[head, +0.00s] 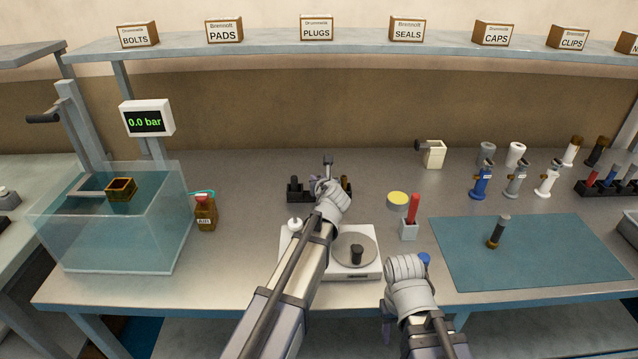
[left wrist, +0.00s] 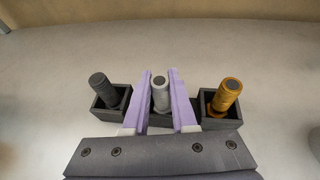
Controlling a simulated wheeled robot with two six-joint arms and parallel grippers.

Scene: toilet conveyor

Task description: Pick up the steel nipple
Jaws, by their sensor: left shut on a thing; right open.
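The steel nipple (left wrist: 160,96) is a grey threaded piece. In the left wrist view it stands upright in the middle of a dark rack (left wrist: 211,125), between a dark nipple (left wrist: 103,88) on the left and a brass-coloured one (left wrist: 227,95) on the right. My left gripper (left wrist: 159,78) is shut on the steel nipple, its purple pads on either side of it. In the head view the left arm largely covers the rack (head: 293,194), and I cannot make out the steel nipple there. My right gripper (head: 388,325) is low, in front of the bench, open, its fingers barely visible.
A scale (head: 365,265) stands just in front of the rack. A red-handled tool in a holder (head: 409,230) and a yellow-topped round item (head: 397,200) are to the right. A blue mat (head: 560,255) lies further right. A water tank (head: 120,235) stands at left.

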